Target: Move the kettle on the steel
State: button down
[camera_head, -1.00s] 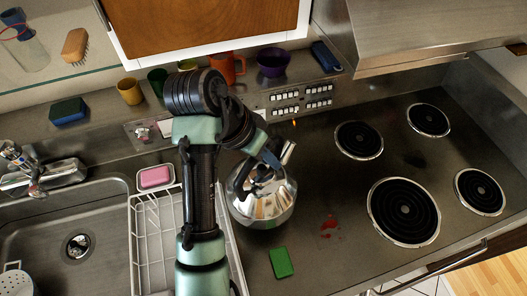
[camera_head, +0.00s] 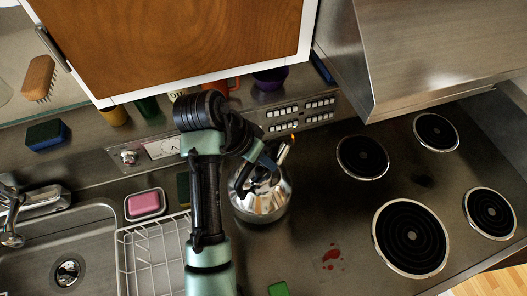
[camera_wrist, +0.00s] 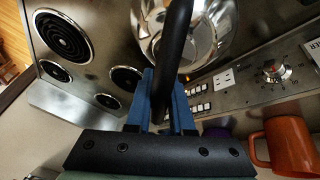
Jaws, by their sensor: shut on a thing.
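The shiny steel kettle (camera_head: 262,203) with a black handle is over the steel counter (camera_head: 300,215), between the dish rack and the burners. Its spout points to the back right. My gripper (camera_head: 266,160) is above it. In the wrist view, my gripper's blue fingers (camera_wrist: 166,98) are shut on the black kettle handle (camera_wrist: 176,50), and the kettle body (camera_wrist: 205,25) shows beyond. I cannot tell whether the kettle's base touches the counter. My arm hides part of its left side.
Several coil burners (camera_head: 411,239) lie to the right. A red stain (camera_head: 331,259) and a green sponge (camera_head: 278,288) are in front. The white dish rack (camera_head: 150,245) and sink (camera_head: 65,235) are left. A control panel (camera_head: 300,113) and an orange mug (camera_wrist: 285,147) stand behind.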

aim_at(260, 169)
jog(key=shift+w+f+p, duration=0.15)
jog(key=shift+f+p, duration=0.2)
jog(key=shift+f, duration=1.9)
jog(key=c, duration=0.8)
grip_release()
jog(key=p+v, duration=0.1)
jog(key=v, duration=1.1)
